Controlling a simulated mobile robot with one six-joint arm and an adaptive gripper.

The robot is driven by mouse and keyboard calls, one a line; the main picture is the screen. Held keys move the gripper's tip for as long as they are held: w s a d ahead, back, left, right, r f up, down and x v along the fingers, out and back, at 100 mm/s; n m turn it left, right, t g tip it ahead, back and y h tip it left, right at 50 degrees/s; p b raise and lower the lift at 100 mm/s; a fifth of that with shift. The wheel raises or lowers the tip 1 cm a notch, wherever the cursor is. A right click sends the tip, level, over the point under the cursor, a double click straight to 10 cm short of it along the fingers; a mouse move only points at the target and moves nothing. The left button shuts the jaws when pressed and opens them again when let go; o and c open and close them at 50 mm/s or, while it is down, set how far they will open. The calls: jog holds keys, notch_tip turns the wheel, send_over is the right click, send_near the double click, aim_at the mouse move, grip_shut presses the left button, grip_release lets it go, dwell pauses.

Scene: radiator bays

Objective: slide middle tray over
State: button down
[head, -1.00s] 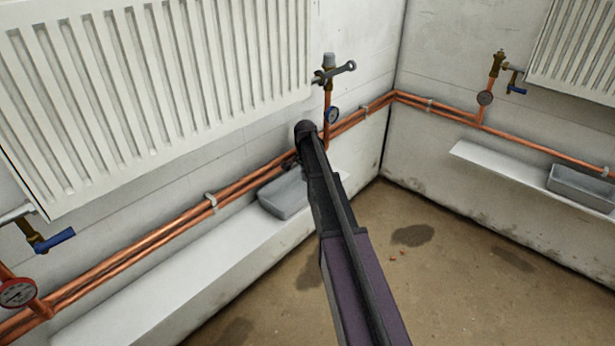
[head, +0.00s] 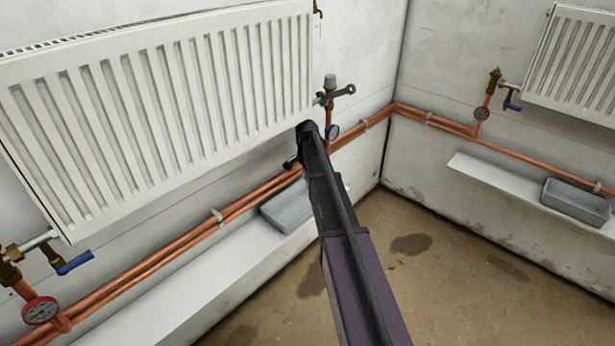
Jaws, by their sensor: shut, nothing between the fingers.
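A grey open tray (head: 284,211) sits on the white ledge (head: 215,270) below the large left radiator; my arm hides its right part. A second grey tray (head: 575,203) sits on the right wall's ledge (head: 492,178). Which of them counts as the middle tray I cannot tell. My gripper (head: 290,163) shows as a small dark tip left of my arm's end. It is shut and empty, in front of the copper pipes and above the left tray in the picture, apart from it.
Copper pipes (head: 165,255) run along the wall above the ledge. A blue-handled valve (head: 73,264) and red gauge (head: 40,310) are at left. The stained floor (head: 440,285) is clear.

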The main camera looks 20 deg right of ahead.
dwell(0.4)
jog(key=b, duration=0.4)
send_over(308, 200)
notch_tip(308, 200, down, 4)
jog(key=shift+f, duration=0.15)
jog(key=shift+s+a, duration=0.1)
